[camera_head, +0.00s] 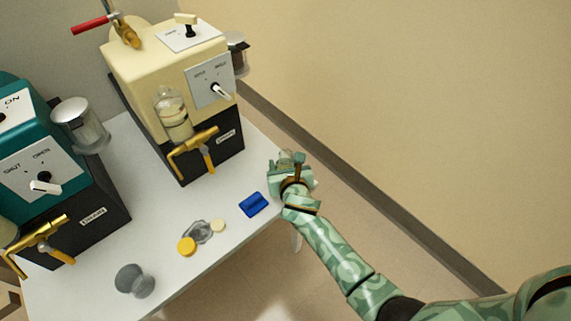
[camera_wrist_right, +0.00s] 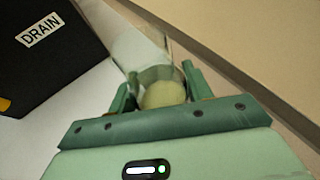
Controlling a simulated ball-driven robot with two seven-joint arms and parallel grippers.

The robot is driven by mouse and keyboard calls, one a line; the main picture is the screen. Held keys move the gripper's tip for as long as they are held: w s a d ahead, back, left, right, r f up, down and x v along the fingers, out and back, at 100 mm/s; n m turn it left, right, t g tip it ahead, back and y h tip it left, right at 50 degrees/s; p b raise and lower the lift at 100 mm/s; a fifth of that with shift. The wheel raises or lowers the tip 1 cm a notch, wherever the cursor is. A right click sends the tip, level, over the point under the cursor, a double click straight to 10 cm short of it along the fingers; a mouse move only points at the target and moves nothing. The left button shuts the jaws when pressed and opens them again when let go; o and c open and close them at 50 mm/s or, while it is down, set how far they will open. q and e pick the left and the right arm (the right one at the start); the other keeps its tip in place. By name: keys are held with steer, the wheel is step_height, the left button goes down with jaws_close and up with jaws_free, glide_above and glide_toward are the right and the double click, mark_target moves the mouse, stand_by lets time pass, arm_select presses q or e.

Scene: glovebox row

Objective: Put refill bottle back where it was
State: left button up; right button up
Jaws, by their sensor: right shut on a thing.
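My right gripper (camera_head: 291,166) is off the right edge of the white table, beside the cream machine. In the right wrist view its fingers (camera_wrist_right: 160,92) are shut on a clear bottle (camera_wrist_right: 140,50) with a pale round end (camera_wrist_right: 165,94) facing the camera; this looks like the refill bottle. In the head view the bottle is mostly hidden by the gripper. The cream machine (camera_head: 160,57) has a label panel reading DRAIN in the wrist view (camera_wrist_right: 40,30). My left gripper is not in view.
A teal machine (camera_head: 60,140) stands at left. On the table (camera_head: 165,225) lie a blue block (camera_head: 253,204), a yellow cap (camera_head: 187,246), a pale cap (camera_head: 218,226), a crumpled grey piece (camera_head: 198,232) and a grey knob-like thing (camera_head: 134,281). A brass tap (camera_head: 192,148) juts from the cream machine.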

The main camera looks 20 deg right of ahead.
steer(key=o, duration=1.1)
steer(key=shift+f, duration=0.2)
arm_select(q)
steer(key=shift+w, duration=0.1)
arm_select(e)
steer(key=shift+r, duration=0.35)
arm_select(q)
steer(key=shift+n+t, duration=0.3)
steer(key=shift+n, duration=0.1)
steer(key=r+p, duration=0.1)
steer(key=p, duration=0.1)
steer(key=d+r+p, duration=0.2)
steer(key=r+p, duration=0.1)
steer(key=shift+p, duration=0.35)
arm_select(e)
steer(key=v, duration=1.2)
steer(key=shift+f, duration=0.1)
